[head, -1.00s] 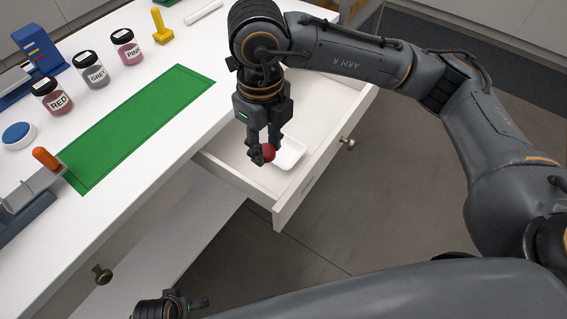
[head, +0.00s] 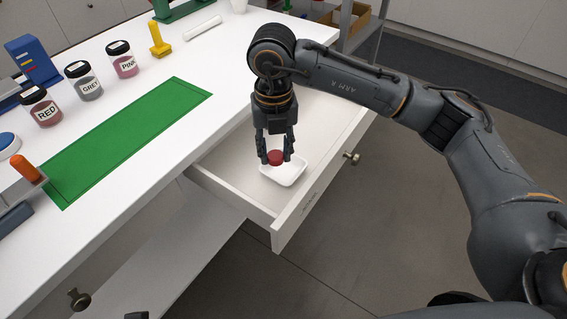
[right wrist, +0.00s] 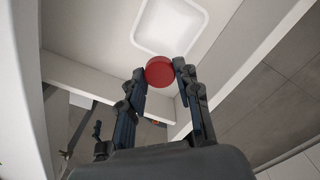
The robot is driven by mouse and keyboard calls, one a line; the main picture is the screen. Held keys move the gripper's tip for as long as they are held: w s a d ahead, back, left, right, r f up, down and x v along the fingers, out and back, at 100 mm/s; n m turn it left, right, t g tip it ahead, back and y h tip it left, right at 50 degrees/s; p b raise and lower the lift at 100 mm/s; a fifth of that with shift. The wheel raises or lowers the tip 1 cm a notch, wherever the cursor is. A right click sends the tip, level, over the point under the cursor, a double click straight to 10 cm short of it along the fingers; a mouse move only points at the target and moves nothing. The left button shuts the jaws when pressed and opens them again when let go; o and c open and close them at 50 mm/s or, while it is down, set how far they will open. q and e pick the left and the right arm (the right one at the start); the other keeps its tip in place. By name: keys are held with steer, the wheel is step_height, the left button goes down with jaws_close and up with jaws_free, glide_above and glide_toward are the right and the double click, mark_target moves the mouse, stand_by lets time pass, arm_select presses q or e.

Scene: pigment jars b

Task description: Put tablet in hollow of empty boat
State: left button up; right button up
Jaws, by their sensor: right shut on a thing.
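The red tablet (head: 276,157) is held between the two fingertips of my right gripper (head: 275,155). It also shows in the right wrist view (right wrist: 159,71), between the fingers. The white boat (head: 290,180) lies in the open drawer, and its visible hollow looks empty. In the head view, the tablet is over the far left part of the boat. In the right wrist view, the tablet overlaps the near rim of the boat (right wrist: 199,42). I cannot tell the exact height between them. Only a dark sliver, perhaps my left gripper (head: 137,315), shows at the bottom edge.
The open drawer (head: 290,228) has raised walls around the boat. On the white table are a green mat (head: 135,140), jars labelled RED (head: 42,108), GREY (head: 84,82) and PINK (head: 122,61), and a yellow stamp-like object (head: 159,40). The drawer floor beside the boat is bare.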

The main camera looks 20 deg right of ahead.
mark_target(283, 171)
steer(key=f, duration=0.1)
steer(key=w+d+f, duration=0.1)
steer(key=f, duration=0.1)
steer(key=shift+w+d, duration=0.3)
steer(key=shift+w+d+f+b, duration=0.3)
steer(key=shift+w+d+f, duration=0.1)
steer(key=shift+f, duration=0.25)
arm_select(q)
steer(key=shift+s+a+r+b, duration=0.1)
steer(key=shift+s+r+b, duration=0.25)
steer(key=shift+r, duration=0.2)
arm_select(e)
steer(key=shift+w+d+f, duration=0.1)
steer(key=shift+w+f, duration=0.05)
steer(key=shift+f, duration=1.55)
steer(key=shift+f, duration=0.1)
steer(key=o, duration=0.7)
steer(key=shift+c, duration=0.2)
arm_select(q)
steer(key=shift+f, duration=0.1)
